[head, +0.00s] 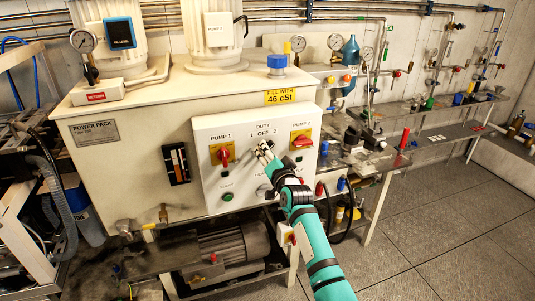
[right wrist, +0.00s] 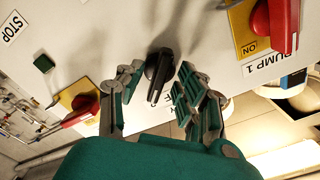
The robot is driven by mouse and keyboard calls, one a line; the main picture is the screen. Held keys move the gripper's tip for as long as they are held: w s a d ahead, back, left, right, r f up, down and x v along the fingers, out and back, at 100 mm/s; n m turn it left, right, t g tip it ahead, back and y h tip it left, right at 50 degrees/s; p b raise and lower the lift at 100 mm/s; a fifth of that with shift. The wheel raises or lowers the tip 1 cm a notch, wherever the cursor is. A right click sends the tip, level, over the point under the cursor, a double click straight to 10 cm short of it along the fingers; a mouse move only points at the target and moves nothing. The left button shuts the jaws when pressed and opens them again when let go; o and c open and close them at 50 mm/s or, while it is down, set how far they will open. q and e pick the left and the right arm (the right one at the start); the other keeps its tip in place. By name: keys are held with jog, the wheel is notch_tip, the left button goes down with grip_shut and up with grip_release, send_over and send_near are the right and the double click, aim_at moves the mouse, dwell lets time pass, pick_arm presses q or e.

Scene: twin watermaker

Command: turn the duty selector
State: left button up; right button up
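The duty selector is a black pointer knob (right wrist: 158,68) on the white front panel (head: 212,132). In the head view it sits under the DUTY label with the marks 1, OFF and 2, and my gripper mostly hides it. My right gripper (head: 265,150) reaches up to the panel from the lower right. In the right wrist view its fingers (right wrist: 160,78) are open, one on each side of the knob, with gaps visible on both sides. Contact with the panel cannot be told. My left gripper is not in view.
Red rotary switches on yellow plates flank the selector: PUMP 1 (head: 223,155) and PUMP 2 (head: 301,141). A green START button (head: 228,196) is below left. Gauges, valves and bottles stand on the bench (head: 430,119) at right. The floor (head: 440,215) at right is clear.

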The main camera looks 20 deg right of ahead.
jog(key=shift+c, duration=0.4)
grip_shut()
jog(key=shift+n, duration=0.4)
jog(key=n, duration=1.6)
jog(key=shift+f+n, duration=0.1)
jog(key=shift+n, duration=0.3)
jog(key=shift+d+n, duration=0.1)
jog(key=shift+n, duration=0.2)
jog(key=shift+o, duration=0.4)
grip_release()
